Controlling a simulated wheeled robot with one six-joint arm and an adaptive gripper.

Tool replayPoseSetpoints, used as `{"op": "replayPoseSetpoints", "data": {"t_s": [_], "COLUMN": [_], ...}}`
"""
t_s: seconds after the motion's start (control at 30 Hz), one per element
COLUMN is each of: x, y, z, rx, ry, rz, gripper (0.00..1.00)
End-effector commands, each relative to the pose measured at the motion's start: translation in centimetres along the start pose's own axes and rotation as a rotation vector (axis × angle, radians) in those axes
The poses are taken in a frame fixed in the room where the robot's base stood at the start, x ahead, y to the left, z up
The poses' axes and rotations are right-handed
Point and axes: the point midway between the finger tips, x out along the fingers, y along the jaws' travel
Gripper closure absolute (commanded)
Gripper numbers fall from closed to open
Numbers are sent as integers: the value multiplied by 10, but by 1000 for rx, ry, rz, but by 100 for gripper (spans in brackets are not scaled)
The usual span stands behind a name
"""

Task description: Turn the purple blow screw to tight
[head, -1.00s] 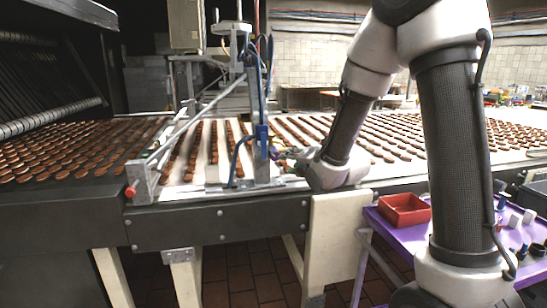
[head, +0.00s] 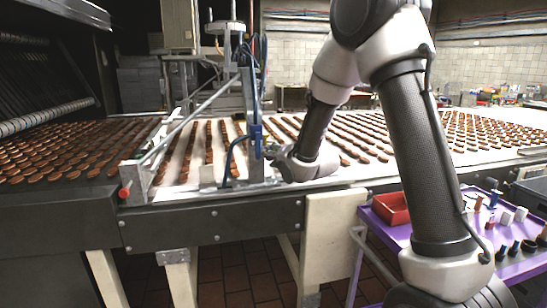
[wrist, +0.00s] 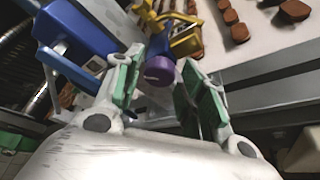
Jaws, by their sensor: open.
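The purple blow screw (wrist: 160,71) shows in the wrist view as a round knob with a dark end face. It sits between the two green-padded fingers of my gripper (wrist: 159,64). The fingers are spread, with a visible gap on the right side of the knob; contact on the left side cannot be told. In the head view my gripper (head: 273,151) is beside the blue clamp (head: 255,133) on the frame above the conveyor. The knob cannot be made out there.
Blue blocks (wrist: 72,32) and a yellow fitting (wrist: 184,38) crowd the fingers. Rows of brown biscuits (head: 470,130) lie on the conveyor. A metal frame bar (head: 195,117) rises left of my gripper. A purple cart (head: 375,222) with a red bin (head: 391,208) stands at right.

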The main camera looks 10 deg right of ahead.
Motion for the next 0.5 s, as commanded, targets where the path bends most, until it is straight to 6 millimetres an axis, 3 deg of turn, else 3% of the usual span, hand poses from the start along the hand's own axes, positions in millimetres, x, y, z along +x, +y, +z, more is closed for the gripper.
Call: {"op": "replayPoseSetpoints", "data": {"t_s": [0.07, 0.23, 0.5], "x": [0, 0, 0], "y": [0, 0, -1], "z": [0, 0, 0], "rx": [0, 0, 15], "ry": [0, 0, 0], "rz": [0, 0, 4], "gripper": [61, 92, 93]}}
